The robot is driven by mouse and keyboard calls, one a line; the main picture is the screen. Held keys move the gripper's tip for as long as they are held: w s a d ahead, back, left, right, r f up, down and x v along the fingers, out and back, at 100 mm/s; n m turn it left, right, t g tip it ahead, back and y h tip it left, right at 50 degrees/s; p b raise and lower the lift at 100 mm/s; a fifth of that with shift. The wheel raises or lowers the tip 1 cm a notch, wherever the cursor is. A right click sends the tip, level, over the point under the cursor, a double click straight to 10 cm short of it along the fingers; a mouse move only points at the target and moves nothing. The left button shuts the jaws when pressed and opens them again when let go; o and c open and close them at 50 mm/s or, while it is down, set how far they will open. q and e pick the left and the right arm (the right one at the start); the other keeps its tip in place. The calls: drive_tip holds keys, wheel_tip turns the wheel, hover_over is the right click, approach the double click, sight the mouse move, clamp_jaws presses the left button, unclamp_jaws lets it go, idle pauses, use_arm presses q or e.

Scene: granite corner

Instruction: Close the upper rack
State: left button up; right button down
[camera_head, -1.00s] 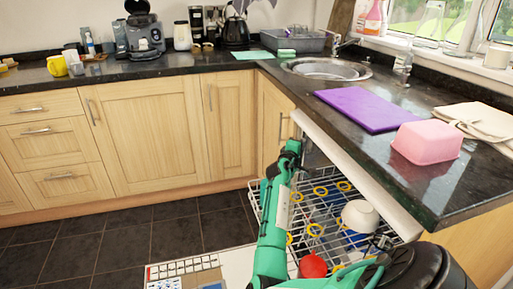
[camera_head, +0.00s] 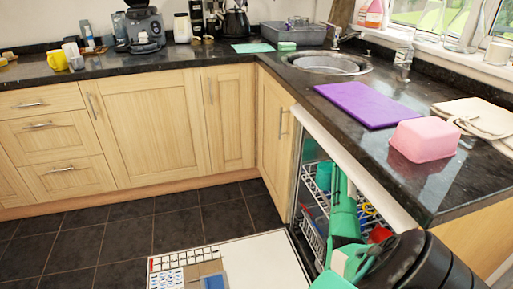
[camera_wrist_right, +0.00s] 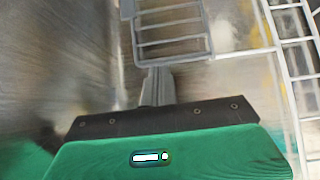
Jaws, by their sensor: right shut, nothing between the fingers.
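The dishwasher's upper rack (camera_head: 312,190) is a light wire basket under the right-hand counter. In the head view it lies mostly within the dishwasher opening, and my arm hides much of it. I cannot tell whether it is fully in. My right arm reaches over it into the opening. The right gripper is hidden in the head view. In the right wrist view the right gripper (camera_wrist_right: 157,88) is shut and empty, its tips close to rack wires (camera_wrist_right: 172,30); I cannot tell whether they touch. My left gripper is not in view.
A red item (camera_head: 380,233) shows beside my arm. The counter edge (camera_head: 360,165) runs above the opening. The dark floor to the left is clear.

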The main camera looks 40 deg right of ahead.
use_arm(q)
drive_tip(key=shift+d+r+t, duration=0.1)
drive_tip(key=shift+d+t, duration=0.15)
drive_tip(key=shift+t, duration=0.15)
use_arm(e)
drive_tip(key=d, duration=0.1)
drive_tip(key=s+d, duration=0.1)
drive_tip(key=d, duration=0.1)
drive_tip(key=shift+s+d+r, duration=0.1)
drive_tip(key=shift+s+r, duration=0.05)
drive_tip(key=shift+s, duration=0.2)
drive_tip(key=shift+r, duration=0.15)
